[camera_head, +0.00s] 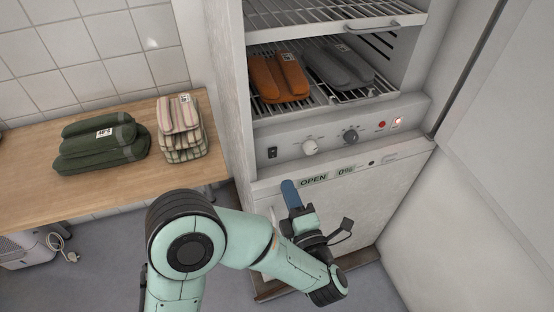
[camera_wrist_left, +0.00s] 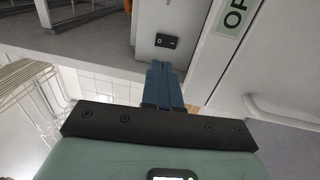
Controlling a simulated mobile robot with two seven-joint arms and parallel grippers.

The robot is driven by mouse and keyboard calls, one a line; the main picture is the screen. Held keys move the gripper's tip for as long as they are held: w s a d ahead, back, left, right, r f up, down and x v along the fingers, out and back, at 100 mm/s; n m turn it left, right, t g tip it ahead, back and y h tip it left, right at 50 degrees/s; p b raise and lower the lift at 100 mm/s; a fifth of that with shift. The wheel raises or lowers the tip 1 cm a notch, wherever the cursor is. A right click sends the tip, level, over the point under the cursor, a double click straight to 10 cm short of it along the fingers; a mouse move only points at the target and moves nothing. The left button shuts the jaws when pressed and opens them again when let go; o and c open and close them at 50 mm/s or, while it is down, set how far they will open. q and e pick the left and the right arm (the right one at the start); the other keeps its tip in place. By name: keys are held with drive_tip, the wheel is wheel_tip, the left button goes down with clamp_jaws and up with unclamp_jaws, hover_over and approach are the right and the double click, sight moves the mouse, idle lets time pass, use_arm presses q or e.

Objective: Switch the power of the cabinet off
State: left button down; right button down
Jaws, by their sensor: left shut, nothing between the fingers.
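The cabinet (camera_head: 246,100) stands at the middle right, its upper compartment open and its control panel (camera_head: 330,142) below the racks. A small black rocker switch (camera_head: 272,153) sits at the panel's left end. It also shows in the left wrist view (camera_wrist_left: 166,41), just beyond the fingertips. My left gripper (camera_head: 290,186) is in front of the cabinet, below the switch, with its blue fingers together and empty. The fingers also show in the left wrist view (camera_wrist_left: 163,78), apparently short of the switch. My right gripper is not in view.
The panel also holds a white knob (camera_head: 310,147), a dark knob (camera_head: 351,136), a red button (camera_head: 381,125) and a lit lamp (camera_head: 398,121). Orange (camera_head: 278,78) and grey (camera_head: 338,64) folded textiles lie on a rack. A wooden counter (camera_head: 60,195) with folded textiles stands left.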

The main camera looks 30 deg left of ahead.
sight(273, 151)
use_arm(q)
drive_tip(key=x, duration=0.9)
drive_tip(key=shift+d, duration=0.1)
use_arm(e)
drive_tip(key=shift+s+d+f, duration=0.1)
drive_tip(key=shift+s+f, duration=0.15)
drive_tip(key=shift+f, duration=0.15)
